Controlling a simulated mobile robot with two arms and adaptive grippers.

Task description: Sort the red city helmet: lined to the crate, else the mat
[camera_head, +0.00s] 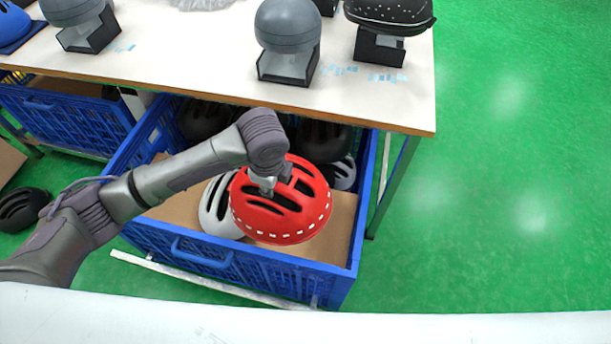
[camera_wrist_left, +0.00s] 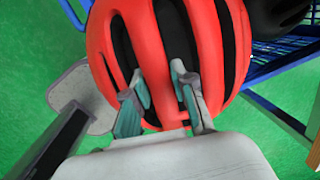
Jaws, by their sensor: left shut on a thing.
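The red city helmet (camera_head: 282,222), with dark vents and a row of white marks along its rim, hangs in my left gripper (camera_head: 268,186), which is shut on its top between the vents. In the left wrist view the red helmet (camera_wrist_left: 232,40) fills the top, with the two fingers (camera_wrist_left: 162,98) in its vents. Its inside is hidden, so I cannot tell whether it is lined. In the head view it is over the blue crate (camera_head: 205,257), in front of a white helmet (camera_head: 216,212). I cannot tell whether it touches anything inside. My right gripper is not in view.
The crate holds dark helmets (camera_head: 322,140) at the back and has bare brown floor at the front. A white table (camera_head: 190,50) with helmets on stands overhangs its back. Another blue crate (camera_head: 75,118) is at left. A black helmet (camera_head: 22,209) lies at far left. Green floor is clear at right.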

